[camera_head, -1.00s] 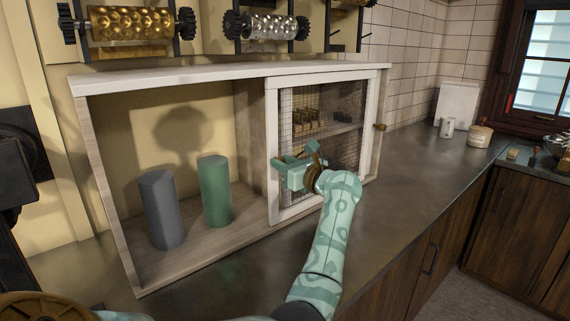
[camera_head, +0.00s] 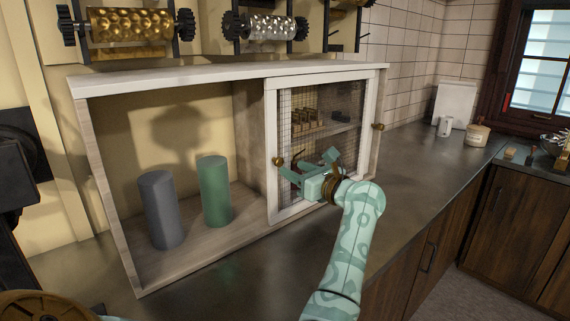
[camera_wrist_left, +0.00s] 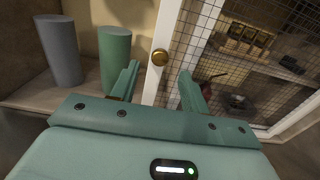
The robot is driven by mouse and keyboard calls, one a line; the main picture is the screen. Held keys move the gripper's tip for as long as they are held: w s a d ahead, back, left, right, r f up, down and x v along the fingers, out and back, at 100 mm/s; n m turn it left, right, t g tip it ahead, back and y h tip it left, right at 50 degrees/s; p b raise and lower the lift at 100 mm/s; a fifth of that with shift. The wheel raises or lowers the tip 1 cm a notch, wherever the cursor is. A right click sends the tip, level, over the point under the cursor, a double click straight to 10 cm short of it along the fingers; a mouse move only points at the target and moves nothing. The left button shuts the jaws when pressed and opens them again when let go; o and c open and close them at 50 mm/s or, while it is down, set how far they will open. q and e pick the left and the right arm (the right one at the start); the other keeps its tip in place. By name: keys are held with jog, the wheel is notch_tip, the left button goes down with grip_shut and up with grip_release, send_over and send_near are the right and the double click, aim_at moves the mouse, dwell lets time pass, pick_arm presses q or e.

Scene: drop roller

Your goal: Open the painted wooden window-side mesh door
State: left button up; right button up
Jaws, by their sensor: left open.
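The white-painted, wood-framed mesh door (camera_head: 272,130) covers the right part of the cabinet front, on the window side. A brass knob (camera_head: 277,161) sits on its left stile, and another brass knob (camera_head: 378,127) is at the cabinet's right edge. My left gripper (camera_head: 306,166) is open and empty in front of the mesh, right of the left knob. In the left wrist view the left knob (camera_wrist_left: 160,57) appears between the open fingertips (camera_wrist_left: 158,74), beyond them; I see no contact. My right gripper is not in view.
The cabinet's left part is open and holds a grey cylinder (camera_head: 161,211) and a green cylinder (camera_head: 214,192). Small brown items (camera_head: 308,120) sit behind the mesh.

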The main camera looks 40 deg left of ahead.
pick_arm(q)
jog(key=d, duration=1)
jog(key=shift+s+d, duration=0.25)
jog(key=shift+s, duration=0.15)
